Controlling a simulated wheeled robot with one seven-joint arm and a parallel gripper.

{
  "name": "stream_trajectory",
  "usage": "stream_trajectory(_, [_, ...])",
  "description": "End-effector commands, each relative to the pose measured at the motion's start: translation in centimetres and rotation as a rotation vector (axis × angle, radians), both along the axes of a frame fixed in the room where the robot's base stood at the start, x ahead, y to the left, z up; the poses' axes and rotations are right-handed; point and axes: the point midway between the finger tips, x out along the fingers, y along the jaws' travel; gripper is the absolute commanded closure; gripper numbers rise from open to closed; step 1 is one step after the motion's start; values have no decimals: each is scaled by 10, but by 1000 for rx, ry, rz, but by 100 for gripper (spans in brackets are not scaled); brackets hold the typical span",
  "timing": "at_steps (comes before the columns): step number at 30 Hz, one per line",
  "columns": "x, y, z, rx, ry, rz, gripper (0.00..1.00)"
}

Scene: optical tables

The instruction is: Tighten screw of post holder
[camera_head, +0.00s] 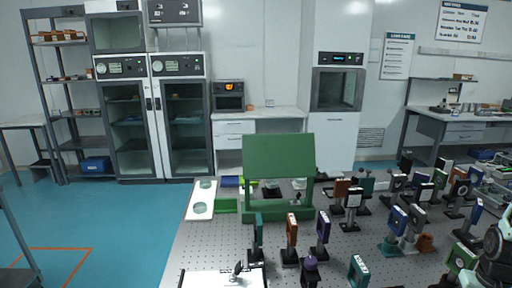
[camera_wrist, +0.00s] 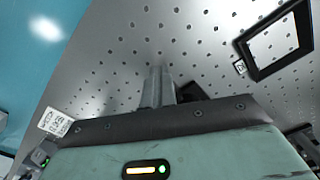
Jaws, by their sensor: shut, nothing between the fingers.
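My gripper (camera_wrist: 158,88) is shut and empty in the wrist view, its fingers pointing at the perforated table top. A dark part (camera_wrist: 190,91) shows just behind the fingers; I cannot tell whether they touch it. Several post holders with upright optic mounts stand on the optical table (camera_head: 215,240) in the head view, among them a teal one (camera_head: 257,236), an orange one (camera_head: 291,232) and a purple one (camera_head: 323,230). Their screws are too small to make out, and I cannot tell which holder is meant. Part of my arm shows at the lower right of the head view.
A green stand with a tilted panel (camera_head: 277,160) is at the table's back. A white plate (camera_head: 215,279) lies at the front left. A black square frame (camera_wrist: 276,41) is at the upper right of the wrist view. The table's left part has free room.

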Motion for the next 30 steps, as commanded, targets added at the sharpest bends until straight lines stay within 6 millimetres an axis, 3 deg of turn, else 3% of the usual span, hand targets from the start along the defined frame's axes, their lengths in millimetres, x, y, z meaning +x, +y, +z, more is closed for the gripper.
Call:
stream_trajectory(10, [-2,-8,1,-5,-6,-1,100])
stream_trajectory(22, [-10,-4,2,-3,-4,-1,100])
stream_trajectory(30, [-10,-3,27,-3,-4,-1,100])
